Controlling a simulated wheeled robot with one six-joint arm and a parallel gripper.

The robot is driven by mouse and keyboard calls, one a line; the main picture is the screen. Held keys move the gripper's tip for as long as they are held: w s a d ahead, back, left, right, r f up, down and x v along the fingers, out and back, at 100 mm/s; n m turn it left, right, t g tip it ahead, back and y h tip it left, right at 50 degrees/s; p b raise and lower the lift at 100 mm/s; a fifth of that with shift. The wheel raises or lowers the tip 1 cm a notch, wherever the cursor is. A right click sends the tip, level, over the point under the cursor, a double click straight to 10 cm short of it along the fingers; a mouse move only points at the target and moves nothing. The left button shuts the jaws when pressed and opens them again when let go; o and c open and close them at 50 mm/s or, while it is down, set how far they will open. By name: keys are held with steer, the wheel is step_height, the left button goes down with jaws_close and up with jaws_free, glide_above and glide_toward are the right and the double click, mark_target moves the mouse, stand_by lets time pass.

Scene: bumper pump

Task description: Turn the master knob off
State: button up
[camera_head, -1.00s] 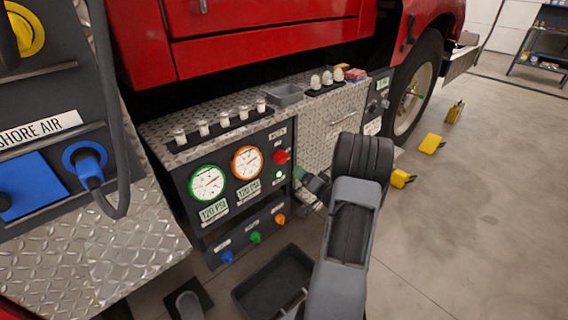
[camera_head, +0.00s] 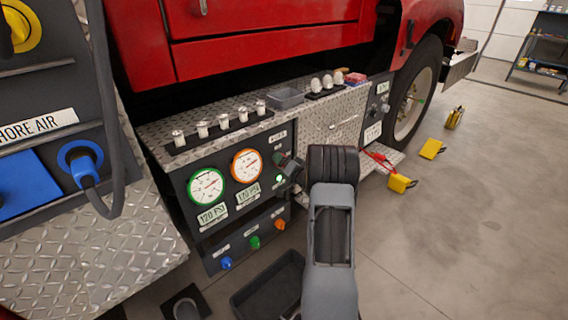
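The master knob sits at the panel's upper right under a small label (camera_head: 278,135). My gripper (camera_head: 287,168) is now right in front of it and hides nearly all of it. A green light (camera_head: 279,179) glows just below. The fingers are small and dark here, so I cannot tell whether they are open or shut, or whether they touch the knob.
Blue (camera_head: 226,263), green (camera_head: 254,242) and orange (camera_head: 280,224) knobs line the panel's lower strip. A black tray (camera_head: 262,290) lies on the floor below. Fittings and a grey bin (camera_head: 286,97) stand on the ledge above.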

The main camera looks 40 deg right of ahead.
steer(key=c, duration=0.9)
steer(key=n+b, duration=0.4)
steer(key=shift+f, duration=0.2)
steer(key=n+t+b, duration=0.1)
steer(key=n+b, duration=0.3)
steer(key=n, duration=0.1)
steer(key=shift+a, duration=0.15)
steer(key=n+y+b, duration=0.1)
steer(key=n+b, duration=0.3)
steer(key=n, duration=0.1)
steer(key=shift+a+n+y+b, duration=0.1)
steer(key=shift+n+y+b, duration=0.4)
steer(key=shift+n+b, duration=1.7)
steer(key=shift+r+n, duration=0.1)
steer(key=shift+n, duration=0.4)
